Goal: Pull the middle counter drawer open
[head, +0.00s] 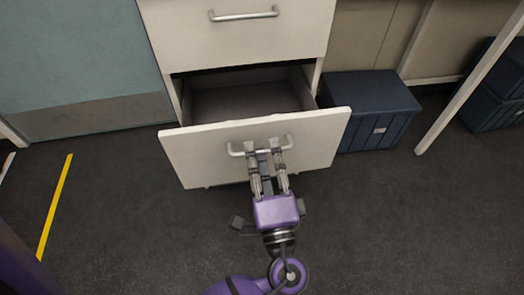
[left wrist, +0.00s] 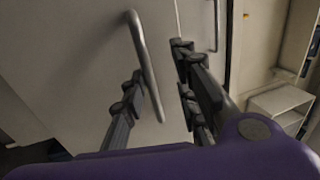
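The counter drawer stands pulled out, its white front (head: 205,157) well forward of the drawer front above (head: 190,30). The bare inside (head: 235,102) shows from overhead. Whether another drawer lies below is hidden in the head view. My left gripper (head: 266,150) is at the metal handle (head: 236,151) of the pulled-out front. In the left wrist view, the handle (left wrist: 147,65) runs between the fingers of my left gripper (left wrist: 158,85). The fingers are apart, with a gap on the right side of the handle. My right gripper is not in view.
A dark blue box (head: 362,95) stands on the floor right of the drawer. A blue-grey door or panel (head: 75,60) is at the left. A yellow line (head: 55,208) marks the floor. The dark floor (head: 400,220) in front is clear at the right.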

